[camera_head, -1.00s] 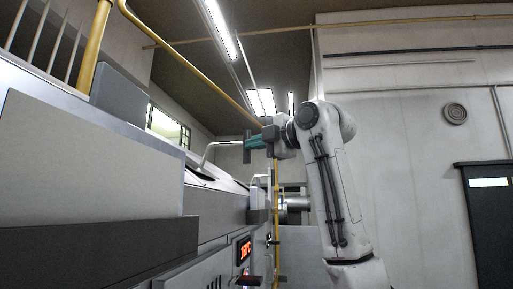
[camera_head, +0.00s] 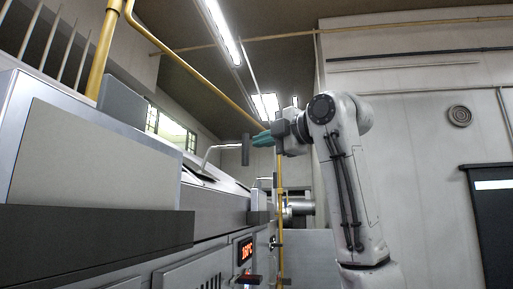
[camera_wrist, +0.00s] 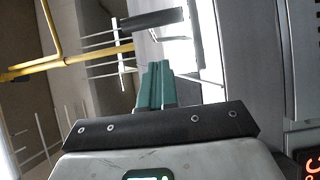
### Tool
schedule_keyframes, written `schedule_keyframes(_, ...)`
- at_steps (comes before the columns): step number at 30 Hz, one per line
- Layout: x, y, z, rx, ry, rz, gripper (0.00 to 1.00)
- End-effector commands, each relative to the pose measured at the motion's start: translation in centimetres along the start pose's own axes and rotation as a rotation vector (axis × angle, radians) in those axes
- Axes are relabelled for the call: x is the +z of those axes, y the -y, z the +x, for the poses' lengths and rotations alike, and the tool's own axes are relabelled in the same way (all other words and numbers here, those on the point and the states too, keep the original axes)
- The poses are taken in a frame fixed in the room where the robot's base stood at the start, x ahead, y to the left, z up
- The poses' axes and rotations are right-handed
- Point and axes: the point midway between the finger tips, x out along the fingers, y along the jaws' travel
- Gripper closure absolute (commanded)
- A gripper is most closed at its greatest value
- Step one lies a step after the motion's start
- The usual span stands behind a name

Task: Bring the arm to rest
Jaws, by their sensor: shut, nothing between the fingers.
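My white arm stands on the right of the head view, with its end pointing left toward the grey machine. My gripper (camera_head: 262,139) has teal fingers and is held up in the air, just to the right of a dark upright grip on a bent handle bar (camera_head: 222,146). In the wrist view my gripper (camera_wrist: 156,70) shows its two teal fingers together, with nothing between them. The dark grip (camera_wrist: 153,19) lies beyond the fingertips there. A gap shows between them in the wrist view.
The grey machine (camera_head: 90,160) fills the left side, with a lit red display (camera_head: 245,250) on its front. A yellow pipe (camera_head: 190,72) runs overhead and down behind it. A dark cabinet (camera_head: 490,225) stands at the far right by the wall. Open air lies between arm and cabinet.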

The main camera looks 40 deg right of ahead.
Motion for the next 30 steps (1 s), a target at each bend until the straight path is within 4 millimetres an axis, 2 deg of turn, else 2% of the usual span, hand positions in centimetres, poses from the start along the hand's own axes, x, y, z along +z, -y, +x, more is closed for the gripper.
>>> schedule_keyframes(3,0.1,0.1,-2.4,0.008,0.003,-0.004,1.0)
schedule_keyframes(10,0.0,-0.1,-5.4,0.006,0.002,-0.004,1.0)
schedule_keyframes(15,0.0,-0.1,-6.1,0.004,0.002,-0.002,1.0)
schedule_keyframes(23,0.0,-0.1,-6.1,0.003,0.001,0.0,1.0)
schedule_keyframes(26,0.7,2.2,-4.8,-0.021,0.0,0.052,1.0)
schedule_keyframes(29,1.6,6.8,-2.5,-0.065,0.002,0.155,1.0)
schedule_keyframes(30,1.9,9.1,-1.5,-0.088,0.005,0.206,1.0)
